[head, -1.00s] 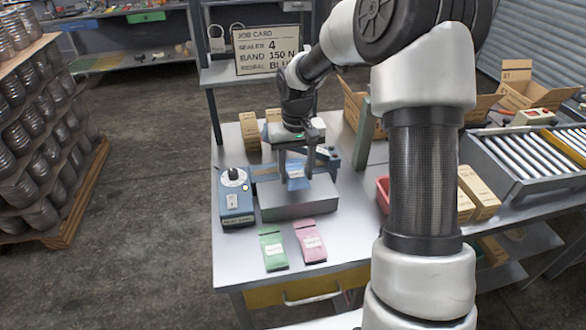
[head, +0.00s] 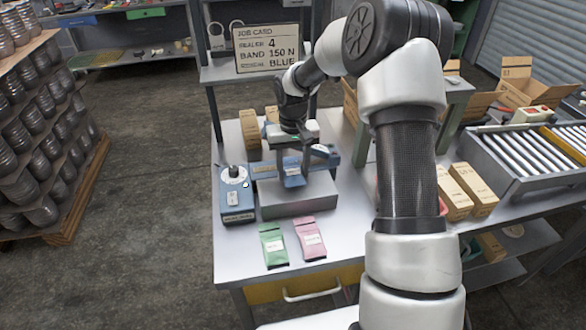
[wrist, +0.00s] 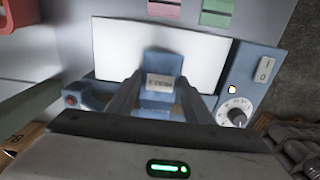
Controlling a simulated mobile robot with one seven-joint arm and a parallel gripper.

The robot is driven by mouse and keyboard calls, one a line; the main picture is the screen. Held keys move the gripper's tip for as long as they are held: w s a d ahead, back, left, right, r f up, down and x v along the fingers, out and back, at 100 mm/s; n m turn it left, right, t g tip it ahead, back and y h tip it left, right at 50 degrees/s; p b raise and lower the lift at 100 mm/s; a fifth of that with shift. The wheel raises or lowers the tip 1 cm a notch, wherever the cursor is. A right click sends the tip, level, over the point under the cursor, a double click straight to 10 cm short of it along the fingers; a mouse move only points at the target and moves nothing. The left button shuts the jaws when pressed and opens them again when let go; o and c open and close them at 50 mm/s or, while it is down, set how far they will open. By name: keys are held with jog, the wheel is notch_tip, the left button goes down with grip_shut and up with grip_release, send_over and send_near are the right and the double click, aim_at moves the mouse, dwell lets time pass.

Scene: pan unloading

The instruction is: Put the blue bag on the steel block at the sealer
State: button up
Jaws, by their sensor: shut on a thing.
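My gripper (head: 294,168) is shut on the blue bag (head: 292,181) and holds it over the rear part of the steel block (head: 300,207). In the wrist view the bag (wrist: 163,64), with its white label, stands between the two fingers (wrist: 156,97), in front of the bright block top (wrist: 113,52). I cannot tell whether the bag's lower end touches the block. The blue sealer (head: 265,170) has a bar behind the block; the gripper hides part of it. The sealer's dial box (head: 236,202) stands left of the block.
A green bag (head: 273,246) and a pink bag (head: 309,238) lie on the bench in front of the block. Cardboard boxes (head: 250,130) stand at the back left. A job card (head: 267,49) above reads sealer 4, band 150 N, blue.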

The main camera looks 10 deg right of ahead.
jog(key=shift+f, duration=0.3)
jog(key=o, duration=1.1)
